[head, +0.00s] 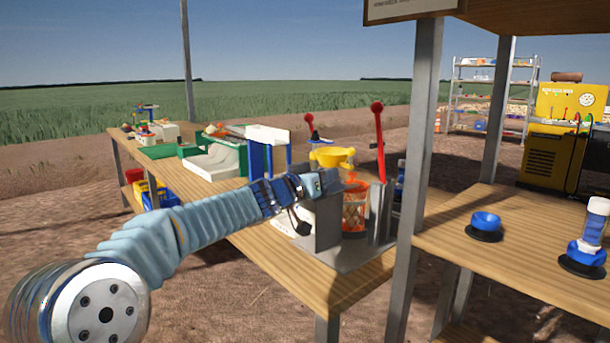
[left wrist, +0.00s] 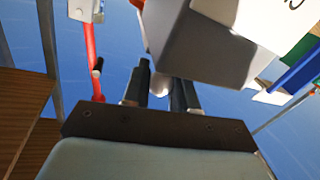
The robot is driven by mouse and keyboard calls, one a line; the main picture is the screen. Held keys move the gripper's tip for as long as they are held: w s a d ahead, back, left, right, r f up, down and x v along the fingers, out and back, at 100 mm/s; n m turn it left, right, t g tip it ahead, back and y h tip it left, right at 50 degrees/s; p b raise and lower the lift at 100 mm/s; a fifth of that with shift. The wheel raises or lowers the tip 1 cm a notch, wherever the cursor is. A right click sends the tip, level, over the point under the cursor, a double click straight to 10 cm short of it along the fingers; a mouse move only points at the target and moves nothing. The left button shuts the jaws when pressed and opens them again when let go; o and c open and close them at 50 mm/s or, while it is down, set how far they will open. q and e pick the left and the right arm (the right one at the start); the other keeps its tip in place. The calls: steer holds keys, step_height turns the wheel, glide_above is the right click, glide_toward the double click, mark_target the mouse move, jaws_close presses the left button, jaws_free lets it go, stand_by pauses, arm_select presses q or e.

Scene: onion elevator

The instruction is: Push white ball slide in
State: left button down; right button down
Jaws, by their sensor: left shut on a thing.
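My left gripper (head: 318,185) reaches in from the left to the grey elevator device on the wooden table. In the left wrist view its two dark fingers (left wrist: 160,88) sit on either side of a small white rounded thing, the white ball of the slide (left wrist: 159,78), and are shut on it. The ball is close against the grey block (left wrist: 205,45) of the device. In the head view the gripper hides the ball, and I cannot tell how far the slide is in. My right gripper is not in view.
A red lever (head: 379,140) stands upright on the device, beside a yellow bowl (head: 332,157) and an orange mesh container (head: 354,208). White, green and blue units (head: 217,162) stand farther left. A grey post (head: 417,130) and another table (head: 520,262) are at right.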

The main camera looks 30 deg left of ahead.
arm_select(q)
steer(key=shift+w+r, duration=0.15)
steer(key=shift+w, duration=0.1)
steer(key=c, duration=1.3)
jaws_free()
steer(key=shift+c, duration=0.2)
steer(key=o, duration=0.4)
steer(key=shift+w+d, duration=0.1)
steer(key=shift+w, duration=0.05)
